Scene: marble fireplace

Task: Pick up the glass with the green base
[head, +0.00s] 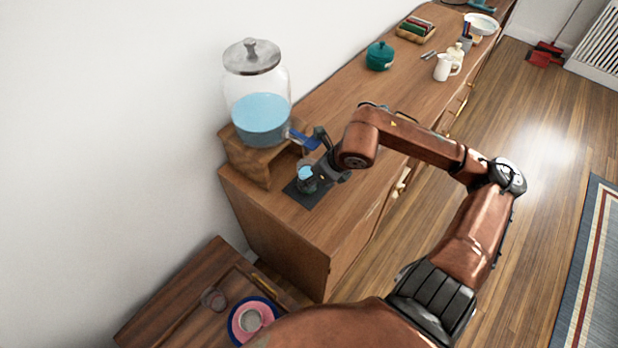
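A small glass (305,172) with light blue in it stands at the dispenser's tap, over a dark mat (300,197) on the wooden cabinet. My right gripper (309,182) is at this glass, its dark fingers beside and partly in front of it. I cannot tell whether the fingers are closed on it. The glass's base is hidden, so its colour does not show. Another small, dark-looking glass (213,298) stands on the lower wooden table; its base colour is unclear. My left gripper is not in view.
A glass dispenser (262,118) with blue liquid sits on a wooden stand (245,160) against the wall. A teal pot (380,56) and white pitcher (443,68) stand farther back. A pink-and-blue plate (252,320) with a cup lies on the lower table (175,300).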

